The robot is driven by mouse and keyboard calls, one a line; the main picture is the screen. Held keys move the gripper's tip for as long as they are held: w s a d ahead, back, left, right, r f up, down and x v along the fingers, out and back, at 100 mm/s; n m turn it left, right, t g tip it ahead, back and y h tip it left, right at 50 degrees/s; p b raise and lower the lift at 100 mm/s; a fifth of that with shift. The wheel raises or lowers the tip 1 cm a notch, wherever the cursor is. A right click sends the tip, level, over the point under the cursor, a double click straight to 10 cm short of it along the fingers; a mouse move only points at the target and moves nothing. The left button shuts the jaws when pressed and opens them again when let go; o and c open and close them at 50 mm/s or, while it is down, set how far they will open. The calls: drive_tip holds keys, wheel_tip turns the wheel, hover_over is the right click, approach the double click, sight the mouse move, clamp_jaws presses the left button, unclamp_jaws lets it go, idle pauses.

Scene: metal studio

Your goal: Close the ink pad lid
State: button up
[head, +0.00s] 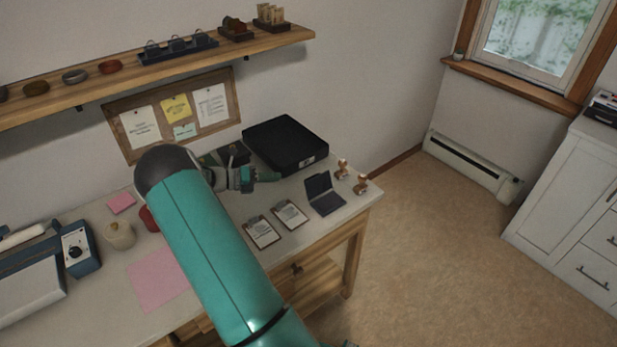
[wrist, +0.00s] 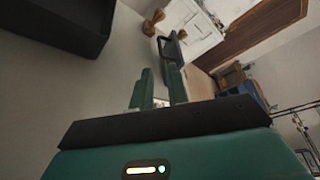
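The ink pad (head: 325,201) is a small dark case on the right part of the desk. Its lid (head: 318,184) stands raised at the back of the base. In the wrist view a dark shape just beyond the fingertips looks like the ink pad (wrist: 170,47), partly hidden by a finger. My gripper (head: 272,177) is above the desk, left of the ink pad and in front of the black box, apart from the lid. In the wrist view my gripper (wrist: 160,76) has its two green fingers apart, with nothing held between them.
A large black box (head: 285,145) sits behind my gripper. Two wooden stamps (head: 360,184) stand right of the ink pad, near the desk's right edge. Two small clipboards (head: 262,232) lie to its left. A pink sheet (head: 158,278) lies farther left. A shelf (head: 160,72) runs above.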

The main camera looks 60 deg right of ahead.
sight(315, 184)
drive_tip(key=x, duration=1.2)
drive_tip(key=shift+s+d+f, duration=0.1)
drive_tip(key=shift+s+d, duration=0.1)
drive_tip(key=shift+s, duration=0.1)
clamp_jaws()
